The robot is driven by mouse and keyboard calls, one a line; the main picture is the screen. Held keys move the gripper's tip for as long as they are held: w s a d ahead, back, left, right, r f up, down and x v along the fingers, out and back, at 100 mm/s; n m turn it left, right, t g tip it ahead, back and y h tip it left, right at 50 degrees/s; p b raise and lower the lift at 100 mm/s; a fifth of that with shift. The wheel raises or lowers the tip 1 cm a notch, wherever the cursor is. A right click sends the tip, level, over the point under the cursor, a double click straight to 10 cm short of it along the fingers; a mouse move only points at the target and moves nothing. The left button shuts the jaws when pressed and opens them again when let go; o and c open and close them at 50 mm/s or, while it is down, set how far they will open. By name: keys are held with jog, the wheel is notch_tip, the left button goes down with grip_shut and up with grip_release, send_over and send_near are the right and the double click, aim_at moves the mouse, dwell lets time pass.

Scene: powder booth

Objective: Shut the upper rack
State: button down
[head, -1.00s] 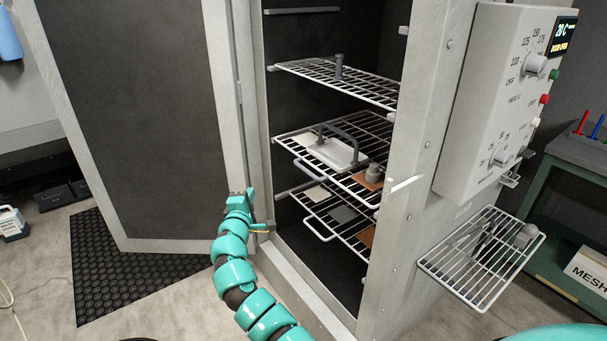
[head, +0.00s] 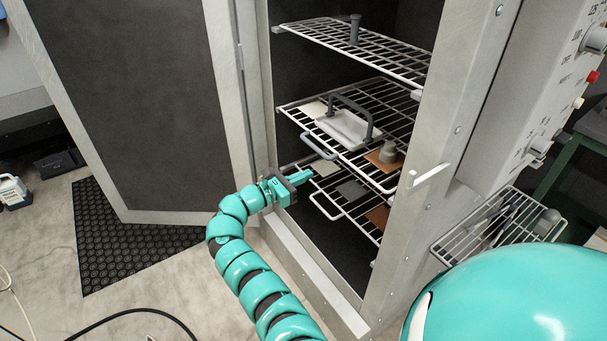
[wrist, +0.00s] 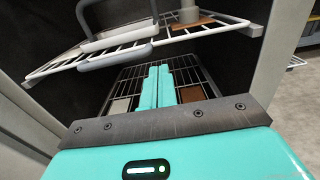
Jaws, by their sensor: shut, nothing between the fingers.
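My gripper (head: 307,176) is shut and empty, at the open front of the oven. It points in below the grey front handle (head: 320,146) of the middle-height wire rack (head: 372,160), above the lower rack (head: 330,203). I cannot tell if it touches either. Three wire racks show; the topmost (head: 400,66) carries a grey post. The middle one sticks out at the front and holds a white tray with a dark handle and a small grey weight. In the wrist view its grey handle (wrist: 115,57) is above the closed fingers (wrist: 155,85).
The oven door (head: 130,90) stands open at the left. The right door post carries a white bracket (head: 428,176) near the racks. A wire side shelf (head: 490,225) and control box (head: 540,100) are at the right. Cables lie on the floor.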

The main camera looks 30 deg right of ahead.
aim_at(345, 157)
jog(key=d, duration=0.7)
jog(key=w+d+p, duration=0.1)
jog(key=d, duration=0.3)
jog(key=d+b, duration=0.1)
jog(key=d, duration=0.3)
jog(key=shift+w+d+f, duration=0.1)
jog(key=shift+w+d, duration=0.05)
jog(key=shift+d, duration=0.05)
jog(key=shift+r, duration=0.25)
jog(key=shift+r, duration=0.1)
